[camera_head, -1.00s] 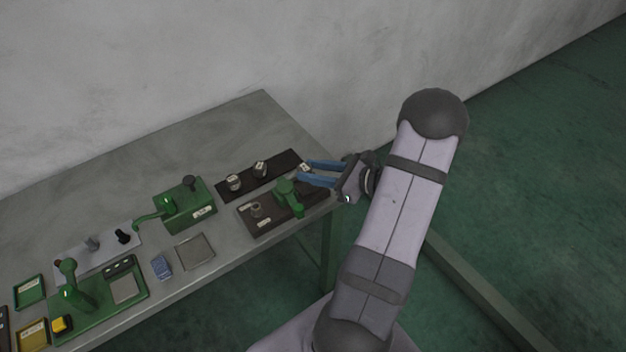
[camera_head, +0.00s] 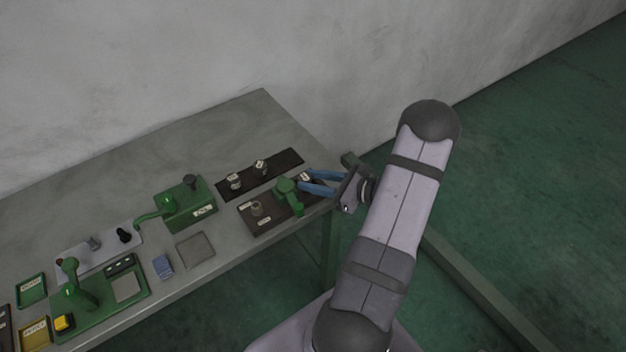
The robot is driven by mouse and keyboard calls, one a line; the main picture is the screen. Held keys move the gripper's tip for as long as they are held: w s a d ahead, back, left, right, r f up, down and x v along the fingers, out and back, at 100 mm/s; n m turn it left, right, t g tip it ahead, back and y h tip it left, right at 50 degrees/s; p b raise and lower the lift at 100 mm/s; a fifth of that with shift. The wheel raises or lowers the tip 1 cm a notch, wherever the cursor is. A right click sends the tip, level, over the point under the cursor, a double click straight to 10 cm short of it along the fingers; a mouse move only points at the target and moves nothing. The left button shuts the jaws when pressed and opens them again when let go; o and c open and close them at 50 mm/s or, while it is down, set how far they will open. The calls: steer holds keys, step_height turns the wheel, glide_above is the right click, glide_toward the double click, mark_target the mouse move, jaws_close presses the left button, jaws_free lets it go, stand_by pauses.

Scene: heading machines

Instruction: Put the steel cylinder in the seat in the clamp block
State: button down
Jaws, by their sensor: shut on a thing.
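Just left of and below the fingertips is a dark plate (camera_head: 275,224) with a green clamp (camera_head: 287,189) and a small round grey part (camera_head: 257,209). Left of it stands a green block (camera_head: 185,206) with a lever and black knob. I cannot tell which is the clamp block; no seat opening is clear.
Two labelled cylinders (camera_head: 235,182) (camera_head: 260,167) stand on the black strip (camera_head: 282,164). A grey square plate (camera_head: 195,250), a blue item (camera_head: 163,267) and a green press-like device (camera_head: 75,290) lie farther left. The back of the table (camera_head: 220,130) is clear.

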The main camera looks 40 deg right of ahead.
steer(key=c, duration=1.3)
jaws_free()
steer(key=shift+r, duration=0.1)
steer(key=shift+s+d, duration=0.15)
steer(key=shift+s, duration=0.15)
steer(key=b+v, duration=0.2)
steer(key=v, duration=0.9)
steer(key=shift+s+r+b, duration=0.15)
steer(key=shift+s+b, duration=0.05)
steer(key=shift+b, duration=0.1)
